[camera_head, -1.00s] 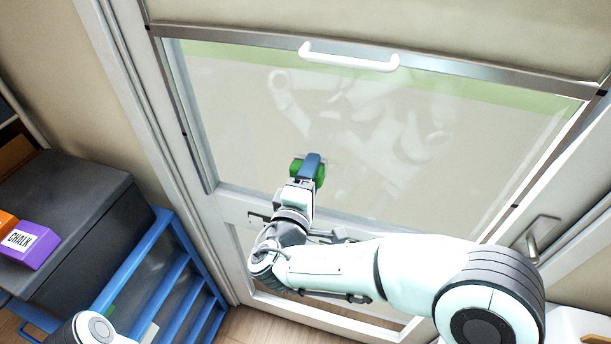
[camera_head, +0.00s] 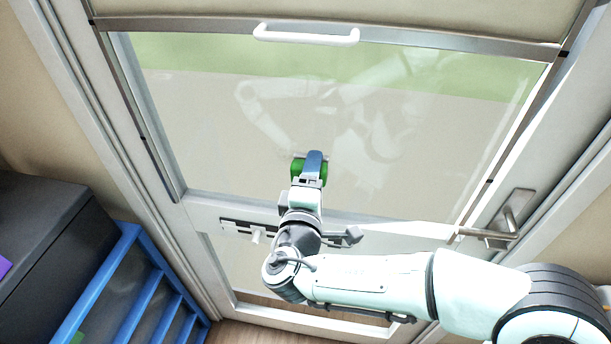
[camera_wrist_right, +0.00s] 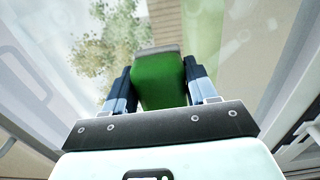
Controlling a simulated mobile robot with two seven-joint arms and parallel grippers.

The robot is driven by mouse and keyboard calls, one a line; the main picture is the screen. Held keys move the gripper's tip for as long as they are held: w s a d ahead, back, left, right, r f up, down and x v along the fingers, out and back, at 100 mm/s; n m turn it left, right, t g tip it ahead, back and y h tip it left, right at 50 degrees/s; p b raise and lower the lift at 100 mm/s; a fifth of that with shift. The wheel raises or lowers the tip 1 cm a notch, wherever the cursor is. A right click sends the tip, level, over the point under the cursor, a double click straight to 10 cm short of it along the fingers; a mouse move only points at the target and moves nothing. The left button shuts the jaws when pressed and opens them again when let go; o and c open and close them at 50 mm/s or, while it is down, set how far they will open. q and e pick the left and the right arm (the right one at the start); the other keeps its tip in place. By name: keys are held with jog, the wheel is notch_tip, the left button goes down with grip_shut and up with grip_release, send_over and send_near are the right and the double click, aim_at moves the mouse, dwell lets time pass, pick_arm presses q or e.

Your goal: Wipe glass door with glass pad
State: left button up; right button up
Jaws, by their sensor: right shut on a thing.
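The glass door's upper pane (camera_head: 220,120) fills the middle of the head view, in a grey-white frame. My right gripper (camera_head: 311,172) is shut on the green glass pad (camera_head: 298,168), which is at the lower middle of the pane. In the right wrist view, the green pad (camera_wrist_right: 161,82) sits between the two dark blue fingers. A grey edge shows at its far end, toward the glass. Whether the pad touches the glass is hard to tell. My left gripper is not in view.
A white handle bar (camera_head: 305,34) crosses the door's top rail. A metal lever handle (camera_head: 505,225) is at the right. A dark box (camera_head: 55,225) and blue shelving (camera_head: 125,285) stand at the left.

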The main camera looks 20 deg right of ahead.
aim_at(295, 172)
jog(key=shift+b, duration=0.45)
jog(key=shift+w+a+b, duration=0.2)
jog(key=shift+w+a, duration=0.35)
jog(key=shift+a, duration=0.2)
jog(key=shift+w+a+b, duration=0.15)
jog(key=shift+w+a, duration=0.35)
jog(key=shift+a, duration=0.25)
jog(key=shift+w+a, duration=0.55)
jog(key=shift+a, duration=0.25)
jog(key=shift+w+a, duration=0.55)
jog(key=shift+a, duration=0.2)
jog(key=shift+s+a+b, duration=0.35)
jog(key=shift+s+b, duration=0.1)
jog(key=shift+b, duration=0.05)
jog(key=shift+b+v, duration=0.75)
jog(key=shift+v, duration=1.7)
jog(key=shift+b+v, duration=0.4)
jog(key=shift+v, duration=1.05)
